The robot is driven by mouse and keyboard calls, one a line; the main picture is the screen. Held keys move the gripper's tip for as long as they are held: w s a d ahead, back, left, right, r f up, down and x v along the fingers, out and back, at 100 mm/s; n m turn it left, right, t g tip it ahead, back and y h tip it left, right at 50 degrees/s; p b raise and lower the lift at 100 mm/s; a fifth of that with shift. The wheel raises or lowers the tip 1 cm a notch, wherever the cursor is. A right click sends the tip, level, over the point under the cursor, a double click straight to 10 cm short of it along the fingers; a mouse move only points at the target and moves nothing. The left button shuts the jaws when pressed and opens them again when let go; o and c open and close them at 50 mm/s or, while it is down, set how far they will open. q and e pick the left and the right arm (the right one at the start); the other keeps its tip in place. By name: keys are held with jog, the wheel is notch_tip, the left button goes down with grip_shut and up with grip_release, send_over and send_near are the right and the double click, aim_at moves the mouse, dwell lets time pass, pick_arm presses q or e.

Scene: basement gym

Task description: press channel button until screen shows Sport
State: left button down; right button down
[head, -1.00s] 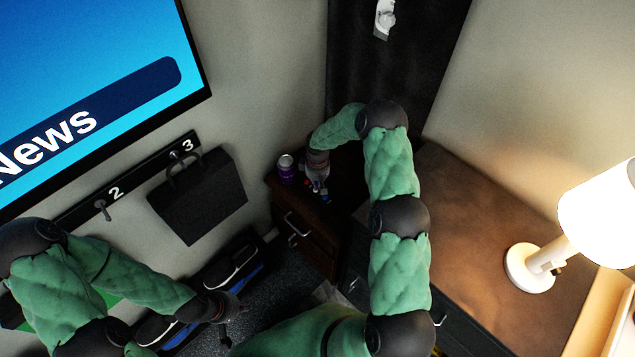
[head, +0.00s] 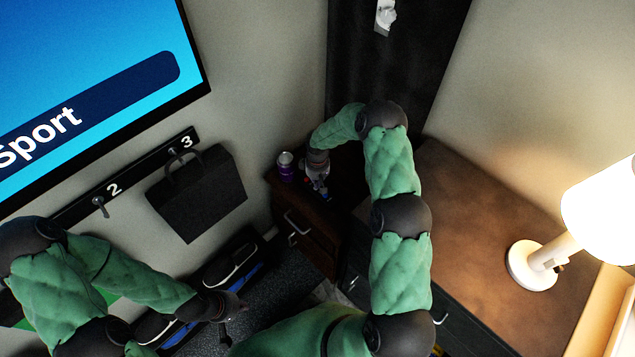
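The wall screen (head: 110,60) at the upper left shows the word "Sport" on a dark blue band over blue. My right gripper (head: 320,190) reaches down over the dark wooden cabinet (head: 318,238) near the corner. Small red and blue spots show at its fingertips; the channel button itself is too small and covered to make out. Whether its fingers are open or shut is unclear. My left gripper (head: 238,308) hangs low at the left, over the floor near the shoes, away from the screen and cabinet. Its fingers are too dark to read.
A purple can (head: 285,166) stands on the cabinet close beside my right gripper. A black bag (head: 198,195) hangs from a numbered hook rail (head: 140,172). A lit white lamp (head: 535,262) stands on the brown top (head: 480,230) at right. Shoes (head: 232,265) lie below the bag.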

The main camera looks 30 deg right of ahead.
notch_tip(320, 180, up, 14)
jog(key=p, duration=0.4)
jog(key=shift+p, duration=0.3)
dwell(0.4)
jog(key=s+a+f+y, duration=0.2)
jog(key=s+a+f, duration=0.4)
jog(key=s+a, duration=0.15)
jog(key=s+a+f+m, duration=0.1)
jog(key=s+a+m, duration=0.1)
jog(key=s, duration=0.5)
jog(key=s+a+f+m+y, duration=0.1)
jog(key=s+a+f+m, duration=0.1)
jog(key=s+a, duration=0.3)
jog(key=s+a+f+m+y, duration=0.1)
jog(key=s+a, duration=0.3)
jog(key=s, duration=0.6)
jog(key=shift+a+f+m, duration=0.15)
jog(key=shift+a+m, duration=0.05)
jog(key=shift+m, duration=0.4)
